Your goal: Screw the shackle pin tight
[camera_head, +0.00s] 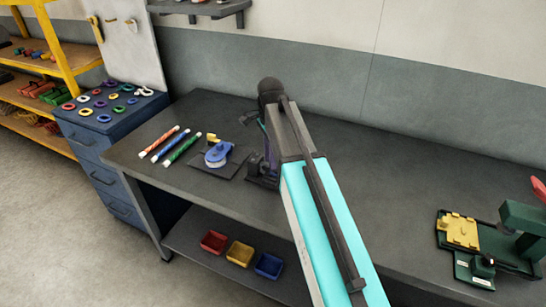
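My arm reaches in from the bottom right, and its wrist bends down over the workbench (330,152). My gripper (265,168) is a small dark shape at the back middle of the bench, just left of my arm. It is low over a dark fixture (262,183) on the bench top. I cannot make out its fingers or whether it holds anything. I cannot pick out the shackle or its pin; they may be hidden behind my gripper and arm or be too small to tell.
Left of the fixture, a blue round tool with a yellow part (218,155) lies on a dark mat. Red, blue and green striped rods (171,144) lie farther left. A green fixture with a yellow block (459,230) stands at the right. Bins (239,252) sit below.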

